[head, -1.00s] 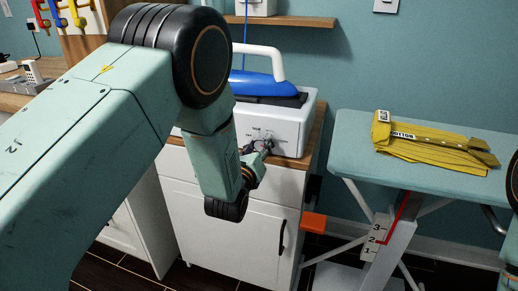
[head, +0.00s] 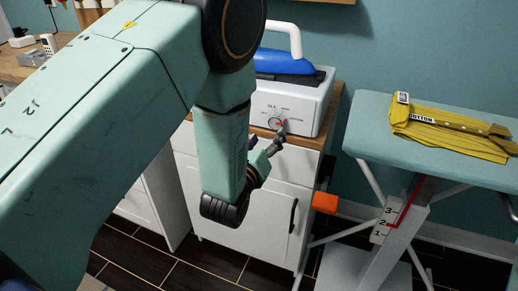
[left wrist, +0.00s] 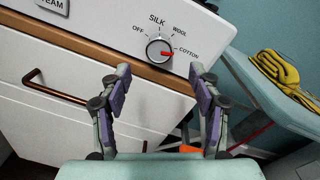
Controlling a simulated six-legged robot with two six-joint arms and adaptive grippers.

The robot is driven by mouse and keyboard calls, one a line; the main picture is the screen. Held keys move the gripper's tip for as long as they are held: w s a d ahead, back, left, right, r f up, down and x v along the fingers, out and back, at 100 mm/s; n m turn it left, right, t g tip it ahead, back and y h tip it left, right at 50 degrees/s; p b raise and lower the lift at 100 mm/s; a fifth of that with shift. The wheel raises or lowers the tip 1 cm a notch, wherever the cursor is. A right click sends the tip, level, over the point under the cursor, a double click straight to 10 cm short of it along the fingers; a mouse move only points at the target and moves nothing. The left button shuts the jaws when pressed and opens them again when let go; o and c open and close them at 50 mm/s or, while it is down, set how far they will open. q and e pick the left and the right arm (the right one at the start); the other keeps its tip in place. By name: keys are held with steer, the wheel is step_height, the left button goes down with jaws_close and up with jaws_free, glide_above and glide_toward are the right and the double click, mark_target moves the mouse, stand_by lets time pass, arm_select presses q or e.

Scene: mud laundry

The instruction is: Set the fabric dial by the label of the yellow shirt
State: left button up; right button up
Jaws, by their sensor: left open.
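The yellow shirt (head: 455,137) lies folded on the ironing board, with a white label reading COTTON (head: 423,118); part of it shows in the left wrist view (left wrist: 280,70). The fabric dial (head: 275,123) is on the front of the white iron station. In the left wrist view the dial (left wrist: 156,50) has the marks OFF, SILK, WOOL and COTTON, and its red pointer (left wrist: 167,53) points toward COTTON. My left gripper (left wrist: 160,78) is open and empty, apart from the dial and in front of it. It also shows below the dial in the head view (head: 276,143). My right gripper is out of view.
The iron station (head: 310,103) with a blue iron (head: 283,61) stands on a white cabinet with a wooden top. The ironing board (head: 372,140) is to the right, with a numbered height scale (head: 384,224) and an orange lever (head: 325,202).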

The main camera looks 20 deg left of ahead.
arm_select(q)
steer(key=s, duration=0.5)
steer(key=shift+r, duration=0.1)
stand_by(0.3)
